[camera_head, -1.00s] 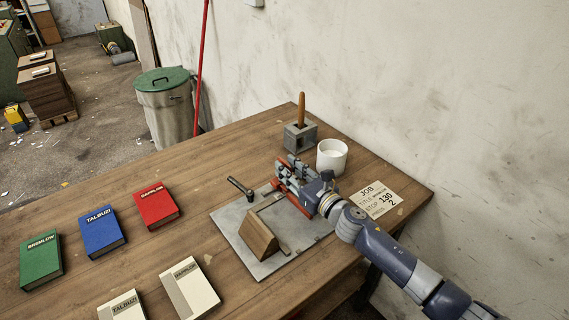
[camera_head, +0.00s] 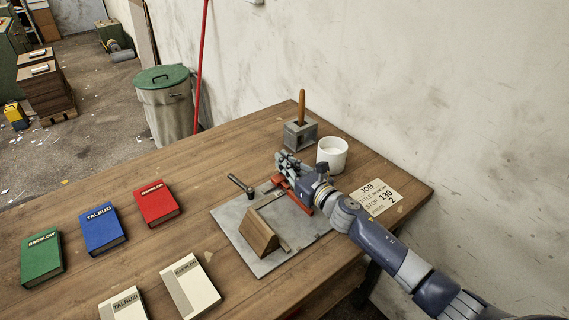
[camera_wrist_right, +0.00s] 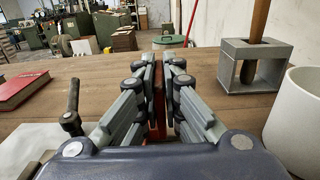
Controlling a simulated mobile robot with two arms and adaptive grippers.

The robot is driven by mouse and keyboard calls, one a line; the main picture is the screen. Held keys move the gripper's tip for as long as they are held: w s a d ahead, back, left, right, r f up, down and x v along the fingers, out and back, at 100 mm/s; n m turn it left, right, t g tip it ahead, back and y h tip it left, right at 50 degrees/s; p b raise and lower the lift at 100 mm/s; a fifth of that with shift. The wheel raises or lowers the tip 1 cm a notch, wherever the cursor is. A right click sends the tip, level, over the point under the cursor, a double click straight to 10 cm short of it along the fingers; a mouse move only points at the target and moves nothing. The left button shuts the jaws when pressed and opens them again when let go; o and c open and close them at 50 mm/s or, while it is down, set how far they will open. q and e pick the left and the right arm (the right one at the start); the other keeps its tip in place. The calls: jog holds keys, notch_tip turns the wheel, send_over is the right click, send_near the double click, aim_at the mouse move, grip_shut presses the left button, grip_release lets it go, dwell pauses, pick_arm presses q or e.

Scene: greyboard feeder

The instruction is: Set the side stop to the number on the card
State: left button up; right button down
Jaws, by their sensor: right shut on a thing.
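The grey feeder board (camera_head: 262,262) lies near the table's front edge. The red side stop (camera_head: 297,199) lies across its far right edge, partly under my right gripper (camera_head: 283,166). In the right wrist view the fingers (camera_wrist_right: 160,75) are close together around a narrow red piece (camera_wrist_right: 158,104) that looks like part of the stop. The stop's scale reading cannot be made out. My left gripper is out of view.
A wooden wedge block (camera_head: 259,236) and a dark-handled lever (camera_head: 240,185) are on the board. A white cup (camera_head: 332,154) and a grey holder with a wooden handle (camera_head: 300,133) stand behind my gripper. Several books lie left, including a red one (camera_head: 157,204).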

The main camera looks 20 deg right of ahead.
jog(key=shift+w+d+b, duration=0.2)
jog(key=shift+w+d, duration=0.05)
jog(key=shift+d, duration=0.4)
jog(key=shift+w+d+b, duration=0.2)
jog(key=shift+d, duration=0.4)
jog(key=shift+w+d, duration=0.1)
jog(key=shift+d, duration=0.15)
jog(key=shift+f, duration=0.1)
jog(key=c, duration=1.8)
grip_release()
jog(key=shift+a, duration=0.15)
jog(key=shift+o, duration=0.2)
jog(key=shift+a, duration=0.15)
jog(key=shift+s+d, duration=0.2)
jog(key=v, duration=1.1)
jog(key=shift+s, duration=0.4)
